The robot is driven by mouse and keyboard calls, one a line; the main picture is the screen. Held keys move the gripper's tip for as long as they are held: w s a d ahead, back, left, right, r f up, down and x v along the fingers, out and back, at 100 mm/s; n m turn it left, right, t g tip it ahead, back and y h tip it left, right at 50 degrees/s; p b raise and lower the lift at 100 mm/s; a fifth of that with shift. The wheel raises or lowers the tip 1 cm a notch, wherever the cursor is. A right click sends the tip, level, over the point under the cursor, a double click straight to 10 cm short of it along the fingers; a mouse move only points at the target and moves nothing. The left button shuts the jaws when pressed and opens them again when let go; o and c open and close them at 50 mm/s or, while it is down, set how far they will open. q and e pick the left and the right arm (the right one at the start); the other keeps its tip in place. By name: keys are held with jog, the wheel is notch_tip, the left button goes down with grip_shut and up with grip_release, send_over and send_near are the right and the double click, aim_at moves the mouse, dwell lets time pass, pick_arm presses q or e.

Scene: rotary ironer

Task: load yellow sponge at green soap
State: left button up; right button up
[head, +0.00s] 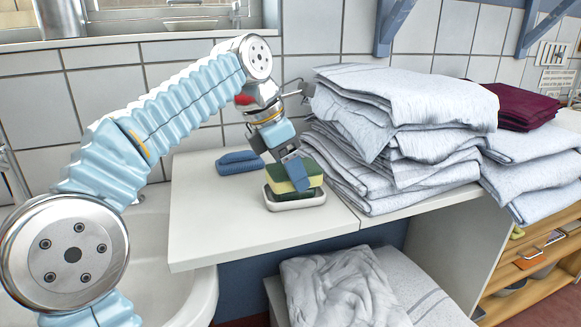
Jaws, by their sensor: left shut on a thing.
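A yellow and dark green sponge block (279,179) is at a white soap dish (297,202) on the pale worktop (225,225). The sponge sits at or just over the dish; I cannot tell whether it rests there. Green shows within the stack, but I cannot tell a separate green soap from the sponge's green layer. My left gripper (294,170) points down from above and is shut on the sponge, partly covering it. My right gripper is not in view.
A blue folded cloth or brush-like item (239,162) lies left of the dish. A tall stack of white folded towels (400,105) stands close on the right, with dark red cloth (522,105) beyond. A white basin (165,290) is at left. Worktop front is clear.

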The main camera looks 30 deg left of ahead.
pick_arm(q)
jog(key=shift+r, duration=3.4)
